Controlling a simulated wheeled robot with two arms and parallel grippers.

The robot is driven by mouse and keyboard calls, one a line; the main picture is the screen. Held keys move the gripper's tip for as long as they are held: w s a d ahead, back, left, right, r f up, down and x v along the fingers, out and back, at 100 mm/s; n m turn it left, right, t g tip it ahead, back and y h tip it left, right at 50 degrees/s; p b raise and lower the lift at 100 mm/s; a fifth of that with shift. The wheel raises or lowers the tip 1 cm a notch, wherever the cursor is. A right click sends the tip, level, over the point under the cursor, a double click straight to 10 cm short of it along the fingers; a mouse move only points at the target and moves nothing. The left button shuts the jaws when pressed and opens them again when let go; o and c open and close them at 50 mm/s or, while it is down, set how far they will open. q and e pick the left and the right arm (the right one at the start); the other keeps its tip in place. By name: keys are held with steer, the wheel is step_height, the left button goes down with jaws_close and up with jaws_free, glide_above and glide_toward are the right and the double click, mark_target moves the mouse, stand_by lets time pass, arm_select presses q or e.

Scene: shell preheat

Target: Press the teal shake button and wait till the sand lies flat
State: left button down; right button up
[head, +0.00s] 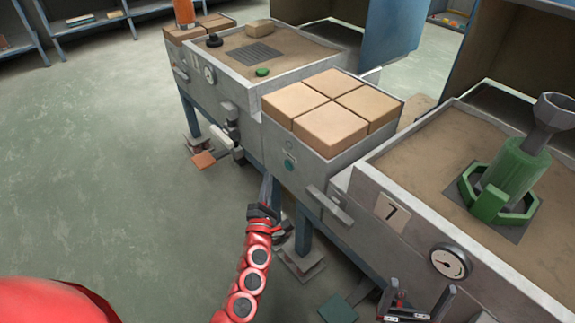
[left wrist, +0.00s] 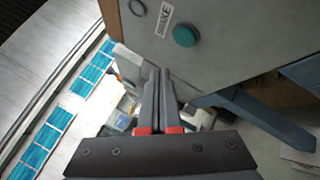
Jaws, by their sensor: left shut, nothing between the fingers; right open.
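The round teal shake button (head: 291,165) is on the grey front panel of the middle station, and shows larger in the left wrist view (left wrist: 186,35) beside a SHAKE label (left wrist: 161,19). On top of that station are several square tan blocks (head: 331,128) with gaps between them; I cannot tell if they are sand. Brown, fairly level sand (head: 430,155) fills the right tray. My left gripper (head: 267,186) is shut and empty, below and left of the button, apart from it. Its closed fingertips (left wrist: 160,74) point at the panel's lower part. My right gripper (head: 420,300) is open and empty at the bottom.
A green fixture with a grey funnel (head: 515,170) stands in the right tray. A dial gauge (head: 450,262) and a plate marked 7 (head: 391,212) are on its front. A grey handle (head: 330,207) juts from the middle station. The floor at left (head: 110,170) is clear.

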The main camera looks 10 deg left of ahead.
mark_target(289, 166)
arm_select(q)
steer(key=shift+w+d+b, duration=0.15)
steer(key=shift+w+d, duration=0.45)
steer(key=shift+w, duration=0.2)
steer(key=shift+w+d+b, duration=0.15)
steer(key=shift+w+d, duration=0.45)
steer(key=shift+w, duration=0.15)
stand_by(0.9)
steer(key=shift+w+d, duration=0.25)
steer(key=shift+w, duration=0.05)
